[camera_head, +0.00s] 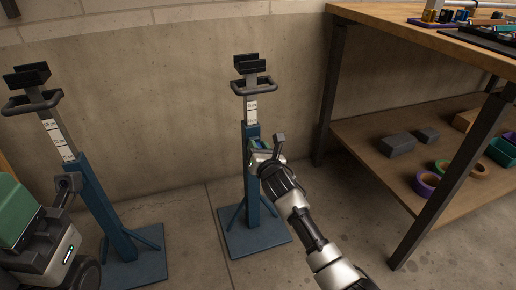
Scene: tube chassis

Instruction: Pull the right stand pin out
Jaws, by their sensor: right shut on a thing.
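The right stand (252,190) is a blue post on a square blue base, upright against the wall. A grey inner post with white height labels rises from it to a black handle and cradle. My right gripper (260,147) is at the upper part of the blue post and is shut on the stand pin; the gripper hides most of the pin, so I cannot tell how far in it sits.
A wooden workbench (400,30) with dark legs stands at the right, with tools on top. Its lower shelf (375,160) holds grey blocks (398,144) and tape rolls (427,183). A concrete wall is close behind the stands. Floor between the stands is clear.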

